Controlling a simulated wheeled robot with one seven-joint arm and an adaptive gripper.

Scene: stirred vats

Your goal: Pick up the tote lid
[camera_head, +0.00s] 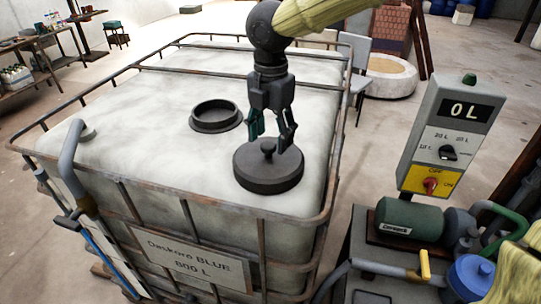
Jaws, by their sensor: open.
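The tote lid (268,173) is a dark grey round disc with a small knob (268,146) in its middle. It lies flat on top of the white tote (120,140), near the front right corner. My gripper (271,142) points down from above, open, with its two fingers on either side of the knob. I cannot tell whether the fingers touch the knob or the lid. The open round neck (215,116) of the tote, with a dark rim, is to the left of and behind the lid.
A rusty metal cage rail (160,186) surrounds the tote's top. A pump (410,222) and a control box (450,140) reading "0 L" stand at the right. A grey pipe (70,158) rises at the left corner. The tote's top left side is clear.

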